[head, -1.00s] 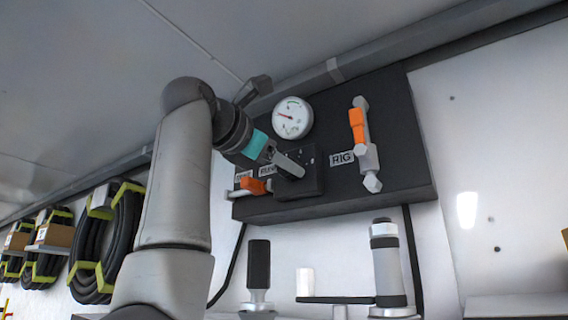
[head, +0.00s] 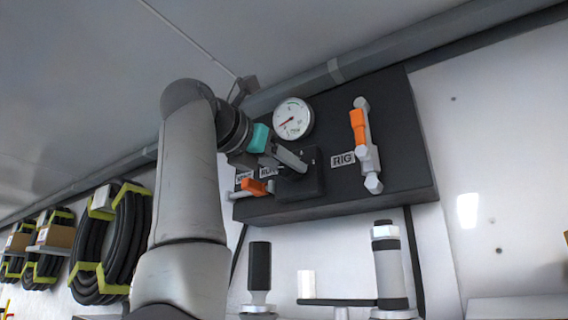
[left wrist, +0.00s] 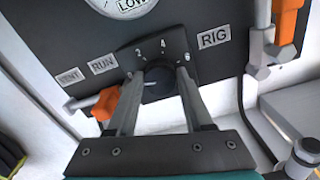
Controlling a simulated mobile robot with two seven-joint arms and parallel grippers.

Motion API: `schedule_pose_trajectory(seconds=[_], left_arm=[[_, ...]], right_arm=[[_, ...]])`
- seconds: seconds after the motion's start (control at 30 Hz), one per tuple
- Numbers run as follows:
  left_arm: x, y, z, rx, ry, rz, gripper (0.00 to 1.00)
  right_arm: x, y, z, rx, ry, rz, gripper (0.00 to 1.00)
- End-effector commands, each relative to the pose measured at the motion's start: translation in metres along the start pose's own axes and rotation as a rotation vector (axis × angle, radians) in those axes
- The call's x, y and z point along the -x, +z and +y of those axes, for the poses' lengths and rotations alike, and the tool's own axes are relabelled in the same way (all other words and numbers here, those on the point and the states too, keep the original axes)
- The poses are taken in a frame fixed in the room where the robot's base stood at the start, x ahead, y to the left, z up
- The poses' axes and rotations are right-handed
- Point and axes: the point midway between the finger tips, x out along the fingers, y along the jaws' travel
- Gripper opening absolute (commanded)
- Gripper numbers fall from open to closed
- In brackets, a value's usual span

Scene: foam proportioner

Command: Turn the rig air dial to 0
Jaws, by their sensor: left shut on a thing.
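The rig air dial is a black knob (left wrist: 157,88) on a dark block with numbers 2, 4 and 6 showing in the left wrist view. In the head view the dial's block (head: 300,184) sits on the black panel (head: 400,130) below a round white gauge (head: 293,118). My left gripper (head: 303,168) is at the dial, and in the left wrist view its two fingers (left wrist: 160,82) stand on either side of the knob, shut on it. The fingers hide parts of the knob and of the scale. My right gripper is in neither view.
An orange-handled valve (head: 358,128) stands right of the dial by the RIG label (head: 343,160). Cylindrical fittings (head: 388,265) stand below the panel. Coiled hoses (head: 112,240) hang at left.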

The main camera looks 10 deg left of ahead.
Motion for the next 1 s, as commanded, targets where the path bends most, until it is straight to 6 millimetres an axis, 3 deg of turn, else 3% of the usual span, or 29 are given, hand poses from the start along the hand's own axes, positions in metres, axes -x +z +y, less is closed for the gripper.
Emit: schedule_pose_trajectory(seconds=[0.2, 0.23, 0.47, 0.77, 0.87, 1.0], left_arm=[[-0.002, -0.003, -0.001, 0.004, -0.005, 0.01, 0.0], [-0.002, -0.003, -0.001, 0.004, -0.005, 0.01, 0.54], [-0.001, -0.002, -0.001, 0.001, -0.003, 0.005, 0.8], [0.002, -0.001, 0.0, 0.0, -0.001, 0.001, 0.81], [0.01, -0.001, 0.0, -0.001, 0.0, -0.001, 0.81], [0.035, -0.002, -0.001, -0.001, 0.002, -0.003, 0.81]], right_arm=[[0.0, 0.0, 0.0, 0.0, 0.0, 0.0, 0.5], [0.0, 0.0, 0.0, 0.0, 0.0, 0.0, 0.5], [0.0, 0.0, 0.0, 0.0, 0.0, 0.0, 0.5], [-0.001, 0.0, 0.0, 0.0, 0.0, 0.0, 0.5], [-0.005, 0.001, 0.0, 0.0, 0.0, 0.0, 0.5], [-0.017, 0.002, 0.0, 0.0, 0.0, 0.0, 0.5]])
